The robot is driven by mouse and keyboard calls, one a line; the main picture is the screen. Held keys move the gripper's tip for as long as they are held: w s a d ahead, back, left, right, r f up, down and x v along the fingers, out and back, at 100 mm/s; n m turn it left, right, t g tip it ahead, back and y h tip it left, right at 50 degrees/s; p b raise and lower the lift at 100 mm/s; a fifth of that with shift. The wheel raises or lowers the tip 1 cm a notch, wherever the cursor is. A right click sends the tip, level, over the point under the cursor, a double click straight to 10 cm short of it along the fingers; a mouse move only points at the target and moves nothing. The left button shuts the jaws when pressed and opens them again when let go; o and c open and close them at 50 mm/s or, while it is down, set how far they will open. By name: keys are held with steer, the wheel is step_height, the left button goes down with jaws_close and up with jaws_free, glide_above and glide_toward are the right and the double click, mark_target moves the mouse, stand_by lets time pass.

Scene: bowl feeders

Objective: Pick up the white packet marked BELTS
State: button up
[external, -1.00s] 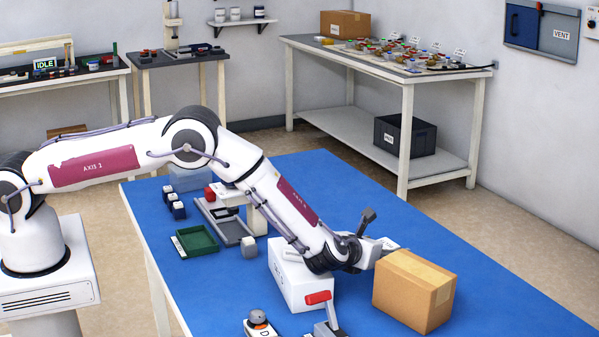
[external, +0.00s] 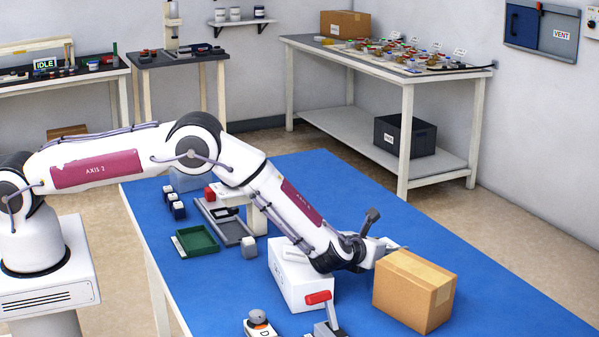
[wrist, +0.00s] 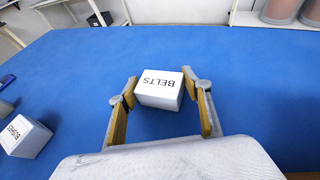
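The white packet marked BELTS (wrist: 158,91) lies on the blue tabletop in the wrist view, its lettering upside down to me. My gripper (wrist: 160,84) is open, with one finger at each side of the packet. The gaps are narrow, and I cannot tell whether either finger touches it. In the external view my gripper (external: 390,246) is low behind the cardboard box, which partly hides it. I cannot make out the BELTS packet there.
A white packet marked BUSHES (wrist: 24,136) lies to the left in the wrist view. The cardboard box (external: 413,290) stands close in front of my gripper. A white box (external: 297,283) and a red-handled lever (external: 320,298) are nearby. Blue table (external: 480,262) is clear to the right.

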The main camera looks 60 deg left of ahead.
steer(key=shift+r, duration=0.1)
stand_by(0.3)
steer(key=shift+r, duration=4.95)
